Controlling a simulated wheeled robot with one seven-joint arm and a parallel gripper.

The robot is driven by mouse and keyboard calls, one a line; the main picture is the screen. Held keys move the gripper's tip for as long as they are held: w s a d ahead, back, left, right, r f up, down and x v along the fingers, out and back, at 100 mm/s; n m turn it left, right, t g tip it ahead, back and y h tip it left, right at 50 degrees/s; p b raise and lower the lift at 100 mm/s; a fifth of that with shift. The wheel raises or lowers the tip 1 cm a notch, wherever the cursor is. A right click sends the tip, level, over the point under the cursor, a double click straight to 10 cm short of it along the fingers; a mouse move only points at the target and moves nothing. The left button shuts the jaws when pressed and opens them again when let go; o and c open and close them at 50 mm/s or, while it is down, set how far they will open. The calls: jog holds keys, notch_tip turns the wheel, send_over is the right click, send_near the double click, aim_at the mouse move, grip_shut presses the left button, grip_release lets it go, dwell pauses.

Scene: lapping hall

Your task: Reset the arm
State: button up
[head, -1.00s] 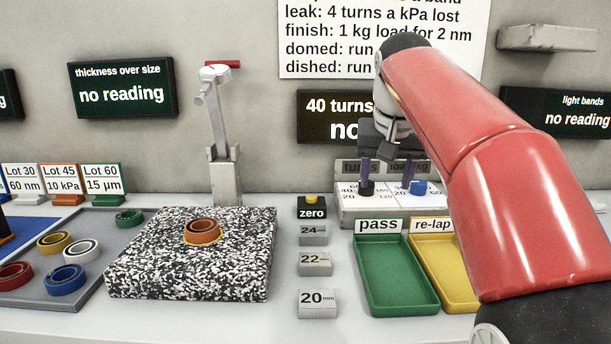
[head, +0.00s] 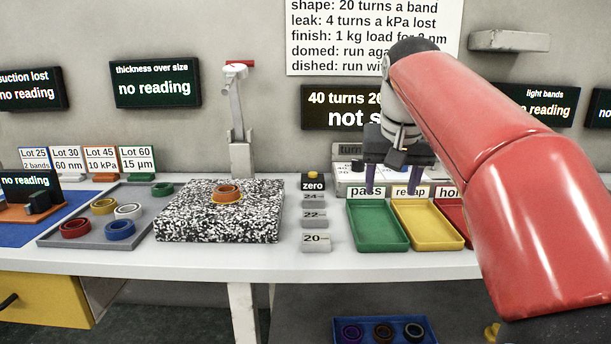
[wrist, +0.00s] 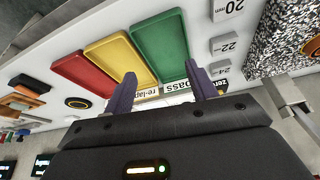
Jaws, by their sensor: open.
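My gripper (head: 397,177) is open and empty, held above the back edge of the green pass tray and yellow re-lap tray, in front of the turns and load panel. Its two purple fingers point down in the head view. In the wrist view my gripper (wrist: 160,88) shows its fingers apart, with nothing between them but the tray labels and bench beyond. My red arm reaches in from the right and hides part of the bench and wall there.
The green tray (head: 379,243), yellow tray (head: 430,242) and a partly hidden red tray stand below. An orange ring (head: 227,193) sits on the speckled block (head: 217,229). Gauge blocks (head: 316,242) and a zero button (head: 313,178) lie between. A grey tray (head: 92,236) holds several rings.

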jog(key=s+f+n+t, duration=0.1)
jog(key=s+f, duration=2.2)
jog(key=s, duration=0.1)
jog(key=shift+d+n+y, duration=0.2)
jog(key=shift+n+y, duration=0.1)
jog(key=shift+r, duration=0.1)
jog(key=shift+c, duration=0.5)
